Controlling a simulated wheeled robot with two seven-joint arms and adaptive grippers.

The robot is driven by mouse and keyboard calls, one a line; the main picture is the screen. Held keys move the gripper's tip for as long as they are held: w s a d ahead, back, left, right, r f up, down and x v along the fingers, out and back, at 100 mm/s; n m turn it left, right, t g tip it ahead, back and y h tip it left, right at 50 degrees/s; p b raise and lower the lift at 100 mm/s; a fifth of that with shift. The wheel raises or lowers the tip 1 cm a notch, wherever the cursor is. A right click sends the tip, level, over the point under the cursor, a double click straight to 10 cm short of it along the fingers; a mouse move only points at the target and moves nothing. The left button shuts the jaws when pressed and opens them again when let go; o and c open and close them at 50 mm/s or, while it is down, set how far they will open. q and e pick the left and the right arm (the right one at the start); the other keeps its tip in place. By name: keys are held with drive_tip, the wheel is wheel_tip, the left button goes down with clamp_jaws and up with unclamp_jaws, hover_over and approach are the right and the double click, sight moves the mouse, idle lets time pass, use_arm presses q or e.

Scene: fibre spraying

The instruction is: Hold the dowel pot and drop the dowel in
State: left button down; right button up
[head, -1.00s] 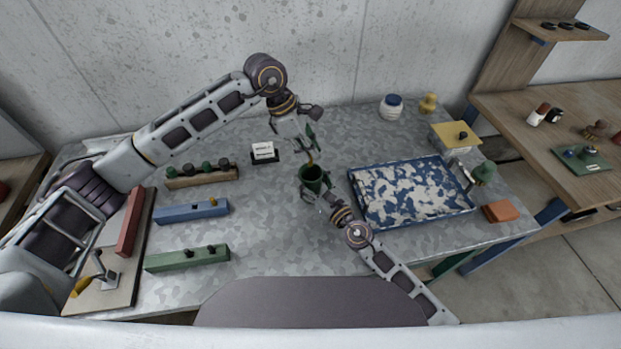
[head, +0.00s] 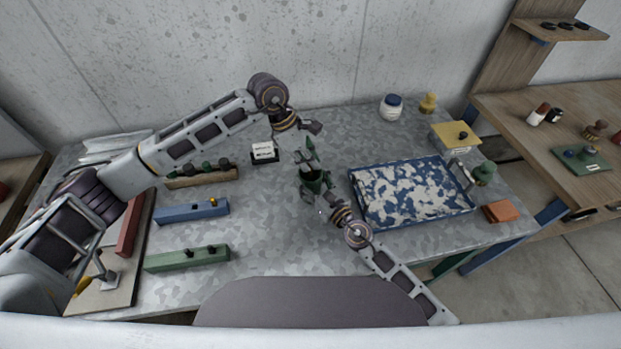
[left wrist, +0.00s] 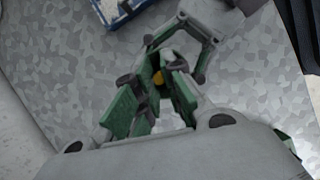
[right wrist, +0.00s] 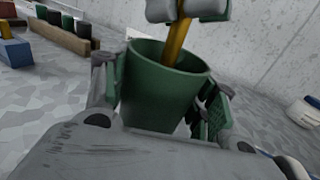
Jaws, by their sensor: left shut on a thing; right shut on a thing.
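The green dowel pot (right wrist: 158,92) stands upright between the fingers of my right gripper (head: 312,194), which is shut on its sides. My left gripper (head: 314,170) is above the pot and shut on the dowel, a thin yellow-brown rod. In the right wrist view the dowel (right wrist: 177,43) hangs slightly tilted from the left fingers, and its lower part is inside the pot's mouth. Its lower tip is hidden by the pot wall. In the left wrist view only a small yellow bit of the dowel (left wrist: 157,78) shows between the green finger pads.
A blue tray (head: 352,185) with pale flakes lies right of the pot. A small sign (head: 264,151) stands behind at left. A wooden rack (head: 203,180), a blue block (head: 190,212) and a green block (head: 187,259) lie further left. The table's front middle is clear.

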use_arm(q)
drive_tip(key=shift+f, duration=1.25)
drive_tip(key=c, duration=1.4)
unclamp_jaws()
drive_tip(key=shift+c, duration=0.2)
drive_tip(key=shift+a+r, duration=0.1)
drive_tip(key=shift+r, duration=0.05)
wheel_tip(320, 180, up, 13)
